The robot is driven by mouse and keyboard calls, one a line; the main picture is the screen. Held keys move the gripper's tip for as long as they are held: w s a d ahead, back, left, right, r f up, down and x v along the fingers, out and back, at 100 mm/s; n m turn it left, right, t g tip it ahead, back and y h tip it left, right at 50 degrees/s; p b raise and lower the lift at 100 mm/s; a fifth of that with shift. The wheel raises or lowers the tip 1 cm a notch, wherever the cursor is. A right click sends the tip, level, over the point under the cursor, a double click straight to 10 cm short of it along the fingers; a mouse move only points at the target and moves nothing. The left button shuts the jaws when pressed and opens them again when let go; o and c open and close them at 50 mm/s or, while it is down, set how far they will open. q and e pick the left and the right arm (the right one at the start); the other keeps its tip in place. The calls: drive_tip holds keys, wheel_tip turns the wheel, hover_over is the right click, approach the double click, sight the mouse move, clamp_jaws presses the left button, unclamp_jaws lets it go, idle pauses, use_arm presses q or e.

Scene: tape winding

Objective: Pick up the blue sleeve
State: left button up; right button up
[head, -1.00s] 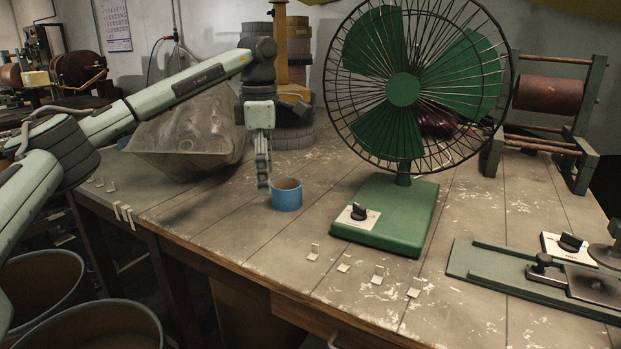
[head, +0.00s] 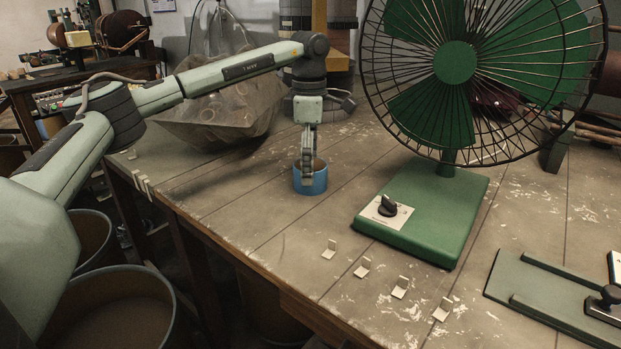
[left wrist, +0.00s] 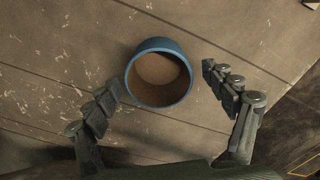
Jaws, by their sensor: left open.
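The blue sleeve (head: 311,181) stands upright on the worktable, left of the green fan. My right gripper is not in view.
The green fan (head: 425,217) stands right of the sleeve. Small metal brackets (head: 363,267) line the table's front edge. A crumpled clear bag (head: 215,110) lies behind my left arm. A green fixture (head: 545,295) lies at the right. Bare table (head: 235,215) is in front of the sleeve.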

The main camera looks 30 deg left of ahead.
use_arm(q)
drive_tip(key=shift+f, duration=0.7)
drive_tip(key=c, duration=0.9)
